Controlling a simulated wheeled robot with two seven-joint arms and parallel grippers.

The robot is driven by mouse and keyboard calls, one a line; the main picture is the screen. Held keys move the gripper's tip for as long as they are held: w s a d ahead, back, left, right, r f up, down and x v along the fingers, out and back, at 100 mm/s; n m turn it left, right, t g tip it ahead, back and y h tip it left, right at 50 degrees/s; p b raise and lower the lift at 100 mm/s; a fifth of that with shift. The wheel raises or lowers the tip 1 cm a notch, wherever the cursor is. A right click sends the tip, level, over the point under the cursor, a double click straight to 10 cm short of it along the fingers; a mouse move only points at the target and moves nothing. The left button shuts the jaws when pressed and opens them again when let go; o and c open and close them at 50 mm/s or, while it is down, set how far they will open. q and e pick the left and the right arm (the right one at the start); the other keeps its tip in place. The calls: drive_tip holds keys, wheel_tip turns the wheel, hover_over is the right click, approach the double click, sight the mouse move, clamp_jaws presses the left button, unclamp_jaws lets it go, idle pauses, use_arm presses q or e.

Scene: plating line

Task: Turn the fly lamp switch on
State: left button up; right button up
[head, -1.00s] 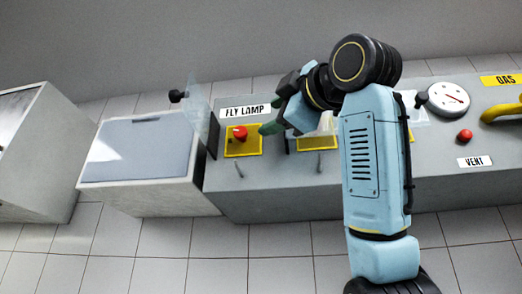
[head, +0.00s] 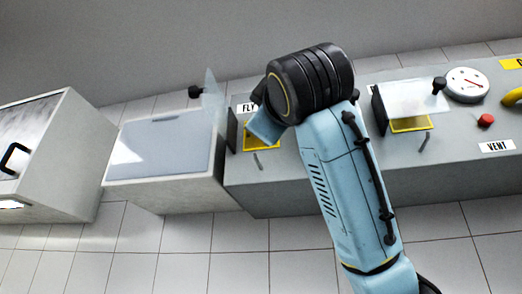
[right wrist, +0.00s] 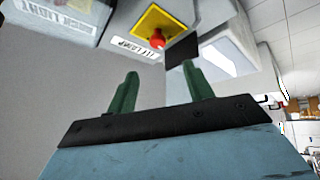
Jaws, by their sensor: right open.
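The fly lamp panel is a yellow plate (head: 262,138) on the grey console, with its white FLY LAMP label (head: 247,107) partly hidden by my right arm. The plate also shows in the right wrist view (right wrist: 151,20), with a red button (right wrist: 157,39) on it and the upside-down label (right wrist: 133,47) beside it. The button is hidden in the head view. My right gripper (right wrist: 163,85) is open and empty, its green fingers apart and pointing toward the panel, short of the button. In the head view its fingers are hidden behind the wrist. My left gripper is not in view.
A clear flap (head: 212,97) with a black knob (head: 195,92) stands left of the panel. A small lever (head: 257,160) is in front of it. Another clear cover (head: 415,98) lies over a yellow plate (head: 409,124) to the right. A red VENT button (head: 486,120) is further right.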

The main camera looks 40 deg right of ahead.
drive_tip(key=p+x, duration=0.6)
drive_tip(key=x, duration=0.7)
drive_tip(key=shift+d+p, duration=0.15)
drive_tip(key=shift+p, duration=0.2)
drive_tip(key=shift+s, duration=0.1)
drive_tip(key=shift+c, duration=0.2)
